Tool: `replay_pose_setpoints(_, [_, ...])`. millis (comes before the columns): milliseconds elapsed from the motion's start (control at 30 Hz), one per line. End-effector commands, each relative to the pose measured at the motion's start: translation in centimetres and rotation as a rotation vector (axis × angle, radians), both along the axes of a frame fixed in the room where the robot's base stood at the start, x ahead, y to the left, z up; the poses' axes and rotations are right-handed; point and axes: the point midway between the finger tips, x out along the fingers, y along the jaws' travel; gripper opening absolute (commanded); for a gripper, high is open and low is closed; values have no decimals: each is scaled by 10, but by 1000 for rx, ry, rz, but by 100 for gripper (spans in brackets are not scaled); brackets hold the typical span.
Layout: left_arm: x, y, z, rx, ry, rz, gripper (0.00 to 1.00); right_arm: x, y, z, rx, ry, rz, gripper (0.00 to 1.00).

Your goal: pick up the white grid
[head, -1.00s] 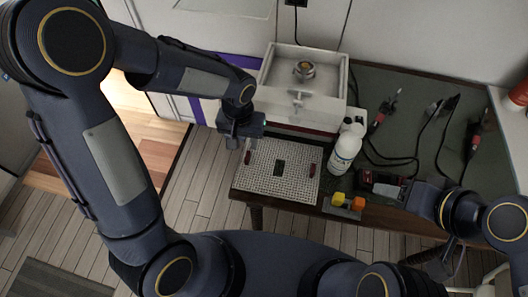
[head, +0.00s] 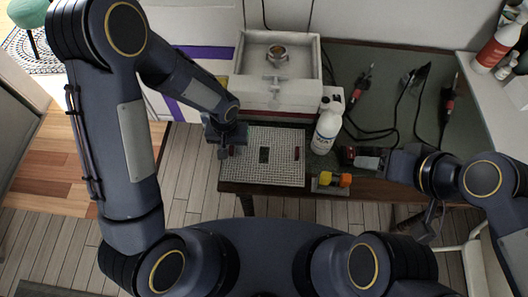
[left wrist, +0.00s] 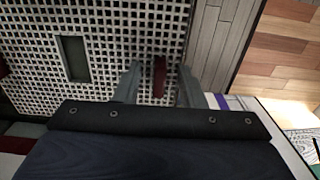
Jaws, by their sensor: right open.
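The white grid (head: 282,171) lies flat on the near left part of the table, with a dark rectangular opening in its middle. It has a red handle at its left edge (head: 232,150) and another at its right (head: 297,153). My left gripper (head: 225,150) is over the left edge at the left handle. In the left wrist view the left gripper (left wrist: 158,80) is open, with one finger on each side of the red handle (left wrist: 160,75) and gaps showing. The grid (left wrist: 105,30) fills the upper left there. My right gripper (head: 384,160) is open at the table's front right.
A white box-like basin (head: 250,95) stands behind the grid. A white bottle (head: 326,128) stands to its right. A yellow and orange item (head: 331,181) sits at the front edge. A red and grey object (head: 366,160) is beside my right gripper. Cabled tools (head: 362,83) lie further back.

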Motion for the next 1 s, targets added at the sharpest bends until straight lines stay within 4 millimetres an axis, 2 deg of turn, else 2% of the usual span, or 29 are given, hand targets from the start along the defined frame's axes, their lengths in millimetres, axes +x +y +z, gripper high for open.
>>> replay_pose_setpoints(33, [0, 0, 0, 0, 0, 0, 35, 0, 0, 0, 0, 0, 0, 55])
replay_pose_setpoints(300, [0, 0, 0, 0, 0, 0, 0, 0, 0, 0, 0, 0, 0, 55])
replay_pose_setpoints(667, [0, 0, 3, 0, -1, 0, 0, 0, 0, 0, 0, 0, 0, 55])
replay_pose_setpoints(767, [1, 0, 13, -2, -4, 1, 0, 0, 0, 0, 0, 0, 0, 55])
replay_pose_setpoints(1000, [1, -1, 62, -3, -7, 1, 0, 0, 0, -1, 0, 0, 0, 55])
